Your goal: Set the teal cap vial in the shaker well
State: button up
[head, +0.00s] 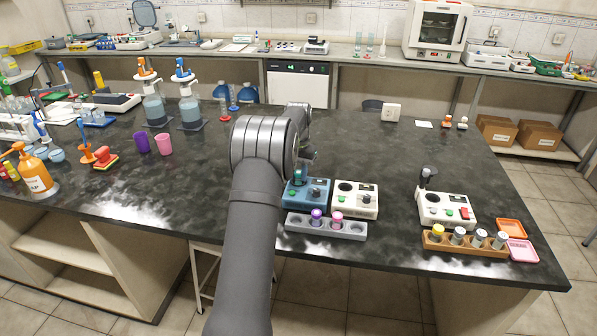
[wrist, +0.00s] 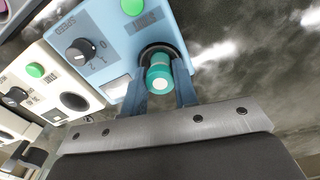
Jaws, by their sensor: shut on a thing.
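The teal cap vial (wrist: 157,78) is between the two fingers of my gripper (wrist: 162,88) in the wrist view, and the gripper is shut on it. The vial is at the dark round well of the blue shaker (wrist: 120,30), with its cap toward the camera. How deep it sits in the well cannot be told. In the head view the blue shaker (head: 318,190) is just right of my arm, and my gripper (head: 299,176) is over its left part. My arm hides some of that area.
A white device (head: 355,200) stands close on the right of the blue shaker. A grey rack (head: 350,228) with purple and pink cap vials lies in front. Farther right are another white device (head: 445,208) and a brown rack (head: 465,248) with vials.

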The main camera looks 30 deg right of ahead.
jog(key=shift+f, duration=0.15)
jog(key=o, duration=1.3)
jog(key=shift+r, duration=3)
